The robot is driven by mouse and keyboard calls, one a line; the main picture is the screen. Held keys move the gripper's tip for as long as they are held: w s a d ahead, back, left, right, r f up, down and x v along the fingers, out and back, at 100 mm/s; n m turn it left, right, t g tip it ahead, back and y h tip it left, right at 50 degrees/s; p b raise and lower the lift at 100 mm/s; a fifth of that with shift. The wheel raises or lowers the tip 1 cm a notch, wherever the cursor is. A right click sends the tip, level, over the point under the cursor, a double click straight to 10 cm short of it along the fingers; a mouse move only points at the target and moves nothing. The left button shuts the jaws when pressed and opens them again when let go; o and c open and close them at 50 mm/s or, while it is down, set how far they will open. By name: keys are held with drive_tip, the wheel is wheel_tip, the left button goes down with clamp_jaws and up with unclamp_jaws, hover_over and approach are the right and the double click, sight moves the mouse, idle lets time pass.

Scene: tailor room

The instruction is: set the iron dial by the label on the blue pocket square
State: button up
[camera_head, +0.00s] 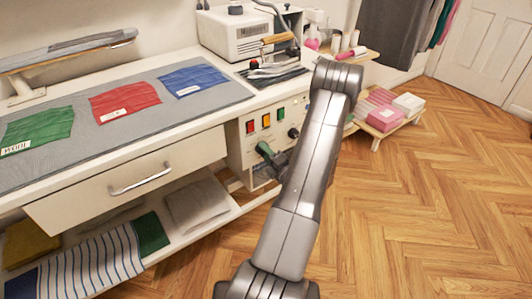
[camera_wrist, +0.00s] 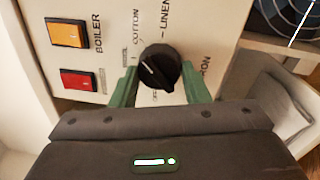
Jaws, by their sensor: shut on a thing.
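The iron dial (camera_wrist: 160,66) is a black round knob on the cream panel, with a white pointer line toward the picture's upper left. COTTON and LINEN are printed around it; other marks are too small or covered. My gripper (camera_wrist: 158,80) is shut on the dial, one green finger on each side. In the head view my gripper (camera_head: 268,152) is at the panel front, and my arm partly hides that area. The blue pocket square (camera_head: 200,76) lies on the grey mat; its white label (camera_head: 187,91) is too small to read.
A red square (camera_head: 128,97) and a green square (camera_head: 45,124) lie on the mat (camera_head: 85,150). Red (camera_wrist: 80,80) and amber (camera_wrist: 66,34) buttons sit beside the dial. A drawer (camera_head: 135,180) stands slightly out. The wooden floor (camera_head: 430,200) at right is clear.

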drive_tip(key=o, duration=1)
drive_tip(key=shift+d, duration=0.1)
drive_tip(key=v, duration=1.3)
drive_tip(key=shift+s+d+f, duration=0.1)
drive_tip(key=shift+s+d, duration=0.05)
drive_tip(key=shift+s, duration=0.2)
drive_tip(key=shift+w, duration=0.1)
drive_tip(key=x, duration=1.3)
drive_tip(key=shift+w+a, duration=0.25)
drive_tip(key=shift+w, duration=0.05)
